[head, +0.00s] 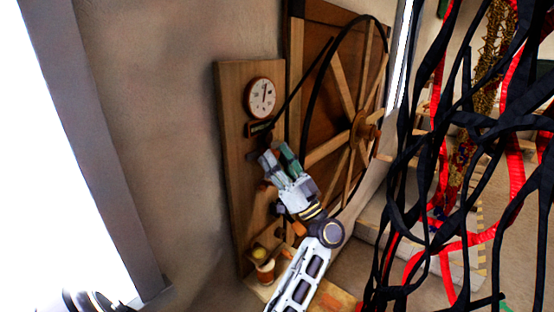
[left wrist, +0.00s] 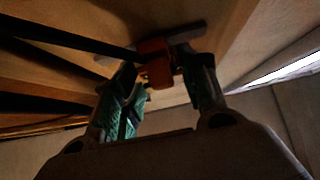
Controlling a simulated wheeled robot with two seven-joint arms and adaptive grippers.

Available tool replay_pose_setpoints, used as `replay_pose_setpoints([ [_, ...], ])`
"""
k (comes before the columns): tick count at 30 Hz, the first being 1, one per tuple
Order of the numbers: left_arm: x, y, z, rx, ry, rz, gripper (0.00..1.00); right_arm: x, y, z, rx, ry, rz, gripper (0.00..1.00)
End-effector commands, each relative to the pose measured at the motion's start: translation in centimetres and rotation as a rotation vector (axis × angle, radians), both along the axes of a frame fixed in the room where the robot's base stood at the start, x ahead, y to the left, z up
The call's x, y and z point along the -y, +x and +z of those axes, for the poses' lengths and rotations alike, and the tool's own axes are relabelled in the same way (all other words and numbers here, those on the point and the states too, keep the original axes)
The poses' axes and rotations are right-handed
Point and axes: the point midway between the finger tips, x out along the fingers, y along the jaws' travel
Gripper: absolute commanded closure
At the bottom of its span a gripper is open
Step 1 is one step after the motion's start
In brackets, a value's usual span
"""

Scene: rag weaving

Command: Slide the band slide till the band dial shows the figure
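The round white band dial (head: 262,97) is fixed high on an upright wooden board. Its dark hand points roughly up; the figures are too small to read. A small dark plaque (head: 259,128) sits below it. My left gripper (head: 277,152) is in front of the board, below the dial. In the left wrist view its fingers (left wrist: 163,88) stand apart with a red-orange block (left wrist: 154,62), apparently the band slide, between or just beyond the tips. I cannot tell whether they touch it. My right gripper is not identifiable.
A large spoked wooden wheel (head: 362,130) stands right of the board, with a black band running from it toward the slide. Black and red strips (head: 430,150) hang on the right. Small spools (head: 265,272) stand at the board's foot. Bare wall lies left.

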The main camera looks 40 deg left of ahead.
Motion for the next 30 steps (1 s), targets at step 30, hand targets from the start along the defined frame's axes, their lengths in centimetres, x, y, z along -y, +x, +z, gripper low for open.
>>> replay_pose_setpoints([
  [30, 0.3, 3.3, -0.1, 0.003, 0.002, -0.003, 0.57, -0.2, 0.0, -1.5, 0.0, 0.002, -0.001, 0.6],
])
